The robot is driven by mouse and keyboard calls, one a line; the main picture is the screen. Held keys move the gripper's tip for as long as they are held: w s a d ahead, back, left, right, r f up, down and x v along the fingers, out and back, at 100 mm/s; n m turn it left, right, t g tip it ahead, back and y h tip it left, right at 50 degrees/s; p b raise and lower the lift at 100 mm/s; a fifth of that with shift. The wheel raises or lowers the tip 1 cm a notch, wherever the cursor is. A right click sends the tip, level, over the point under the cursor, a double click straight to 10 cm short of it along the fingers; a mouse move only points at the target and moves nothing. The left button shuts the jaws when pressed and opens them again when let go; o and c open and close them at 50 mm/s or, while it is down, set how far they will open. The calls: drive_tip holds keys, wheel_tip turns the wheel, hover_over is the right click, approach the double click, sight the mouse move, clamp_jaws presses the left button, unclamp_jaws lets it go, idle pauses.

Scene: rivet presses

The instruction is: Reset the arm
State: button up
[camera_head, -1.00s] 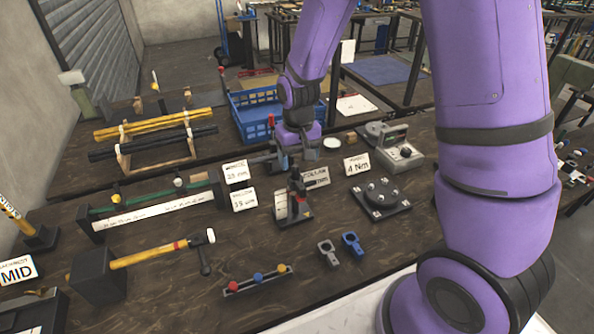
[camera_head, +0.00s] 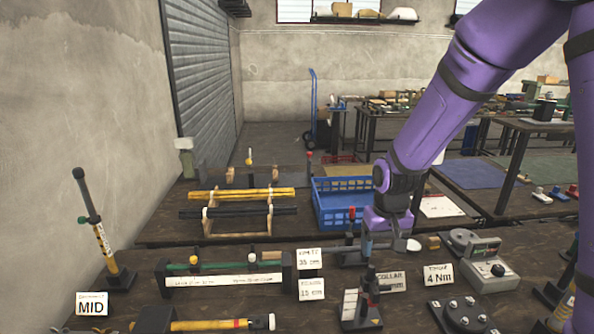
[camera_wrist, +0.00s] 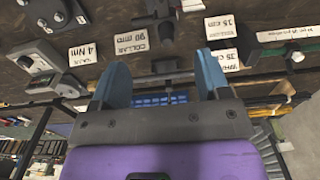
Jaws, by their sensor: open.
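My purple arm reaches over the workbench from the right in the head view. My gripper (camera_head: 368,246) is low over the back part of the bench, just right of the sign cards and in front of the blue crate. In the wrist view my gripper (camera_wrist: 160,88) shows two blue fingers spread wide apart with nothing held between them. The fingertips are partly hidden in the head view.
A blue crate (camera_head: 326,208) stands behind my gripper. A small press (camera_head: 369,300) stands in front of it. A rack with yellow and black bars (camera_head: 238,225) is left. A torque device (camera_head: 489,272) with a 4 Nm card (camera_head: 438,275) is right.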

drive_tip(key=s+d+r+t, duration=0.15)
drive_tip(key=s+r, duration=0.25)
drive_tip(key=r, duration=0.4)
drive_tip(key=s+d+r+t, duration=0.1)
drive_tip(key=s+d+r, duration=0.1)
drive_tip(key=s+r, duration=0.4)
drive_tip(key=s+d+r+t, duration=0.2)
drive_tip(key=s+r, duration=0.7)
drive_tip(key=s, duration=0.3)
drive_tip(key=shift+s+d, duration=0.35)
drive_tip(key=shift+s, duration=0.05)
drive_tip(key=shift+t, duration=0.25)
